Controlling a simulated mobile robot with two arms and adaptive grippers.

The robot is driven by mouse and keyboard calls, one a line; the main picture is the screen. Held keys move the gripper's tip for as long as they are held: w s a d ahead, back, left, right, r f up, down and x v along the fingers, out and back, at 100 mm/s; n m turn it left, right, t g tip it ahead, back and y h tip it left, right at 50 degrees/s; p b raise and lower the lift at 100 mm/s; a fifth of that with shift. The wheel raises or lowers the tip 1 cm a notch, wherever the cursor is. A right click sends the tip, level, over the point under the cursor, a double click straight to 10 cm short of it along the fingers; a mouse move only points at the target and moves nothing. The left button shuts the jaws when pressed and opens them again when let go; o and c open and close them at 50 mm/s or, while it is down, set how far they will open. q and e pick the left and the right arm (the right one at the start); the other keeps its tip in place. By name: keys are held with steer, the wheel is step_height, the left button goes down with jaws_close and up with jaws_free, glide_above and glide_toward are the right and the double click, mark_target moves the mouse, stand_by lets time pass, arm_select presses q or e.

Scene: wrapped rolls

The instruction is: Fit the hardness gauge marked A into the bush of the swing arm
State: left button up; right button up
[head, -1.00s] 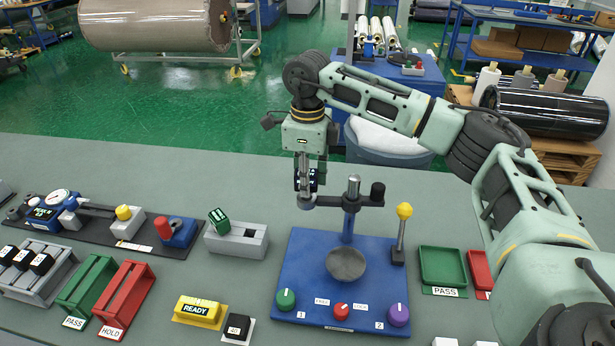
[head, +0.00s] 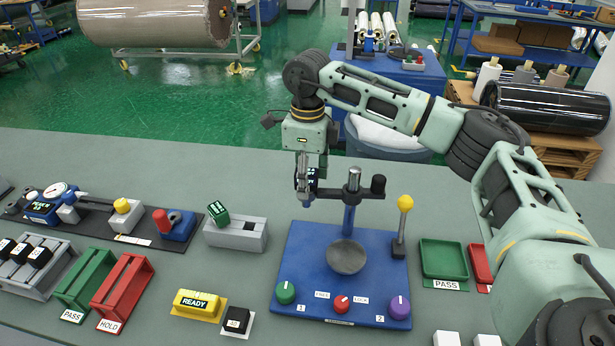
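The hardness gauge (head: 313,176), a small dark body with a lit face, is at my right gripper (head: 303,186). The gripper points straight down, shut on the gauge; its mark is too small to read. The swing arm (head: 345,193) reaches left from a post on the blue fixture, with a black knob at its right end. Its bush (head: 305,198) is directly below the gauge, mostly hidden by the fingers and gauge. I cannot tell how far the gauge sits in the bush. My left gripper is not in view.
The blue fixture (head: 290,255) carries a dark round dish (head: 346,257), knobs and a yellow-topped lever (head: 404,205). A grey block (head: 237,236) with a green-faced piece stands left. A green PASS tray (head: 443,260) lies right. The bench behind the fixture is clear.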

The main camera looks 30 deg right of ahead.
step_height(320, 180, up, 12)
stand_by(0.7)
steer(key=shift+f, duration=0.1)
